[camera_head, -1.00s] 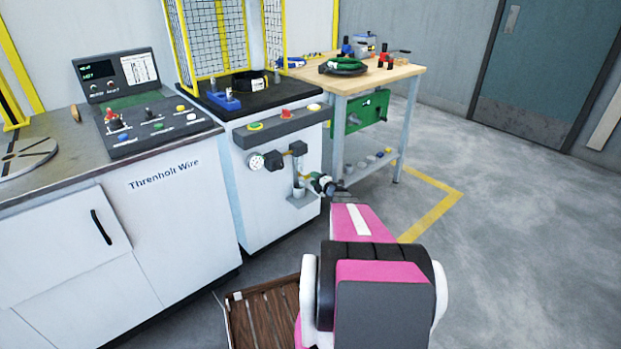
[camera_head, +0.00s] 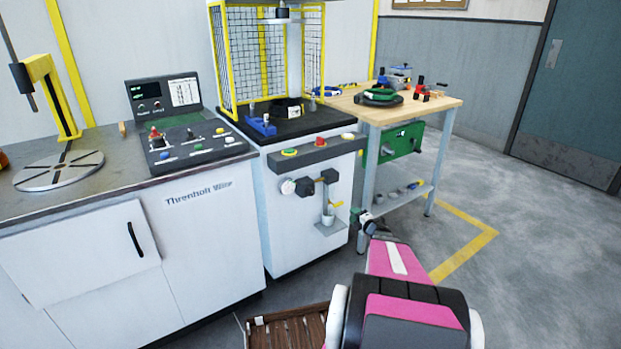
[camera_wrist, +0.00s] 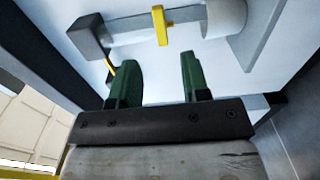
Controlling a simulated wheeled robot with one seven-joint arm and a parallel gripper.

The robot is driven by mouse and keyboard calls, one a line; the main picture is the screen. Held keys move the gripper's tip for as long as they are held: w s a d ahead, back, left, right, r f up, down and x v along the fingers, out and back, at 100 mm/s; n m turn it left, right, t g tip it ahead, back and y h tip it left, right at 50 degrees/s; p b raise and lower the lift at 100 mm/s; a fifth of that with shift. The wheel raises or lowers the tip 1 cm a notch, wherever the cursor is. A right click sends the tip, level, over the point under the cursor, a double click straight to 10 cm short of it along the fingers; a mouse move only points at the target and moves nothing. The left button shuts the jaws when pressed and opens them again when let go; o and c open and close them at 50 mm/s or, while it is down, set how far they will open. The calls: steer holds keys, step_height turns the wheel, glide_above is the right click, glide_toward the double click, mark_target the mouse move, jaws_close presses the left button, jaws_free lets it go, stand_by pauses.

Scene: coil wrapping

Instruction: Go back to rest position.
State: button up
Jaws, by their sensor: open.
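My gripper shows in the wrist view (camera_wrist: 158,85) with its two dark green fingers apart and nothing between them. Its fingers point at the white front of the caged machine (camera_head: 310,215), near a grey fitting with a yellow lever (camera_wrist: 160,25). In the head view my pink and black arm reaches forward at the lower right, and its far end is small beside the machine's lower right edge. I cannot tell from the pictures whether the gripper touches the machine.
A white cabinet (camera_head: 200,245) with a control console (camera_head: 185,135) stands left. A wooden-topped workbench (camera_head: 435,108) stands behind right. A wooden slatted pallet (camera_head: 290,332) lies low in front. The grey floor (camera_head: 540,270) at right is clear.

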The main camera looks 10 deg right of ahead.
steer(key=s+a+r+m+g+h, duration=0.2)
steer(key=a+r+m+g+h, duration=0.4)
steer(key=m+h, duration=0.6)
steer(key=s+a+r+m+g+y, duration=0.2)
steer(key=s+a+m+g, duration=0.3)
steer(key=s+a, duration=0.5)
steer(key=s+a+r+m+g+y, duration=0.1)
steer(key=s+a+m+g+y, duration=0.2)
steer(key=s+a, duration=0.8)
steer(key=s+m+g, duration=0.1)
steer(key=m+g, duration=0.1)
steer(key=g, duration=0.1)
steer(key=shift+a+r+y, duration=0.3)
steer(key=shift+r+y, duration=0.1)
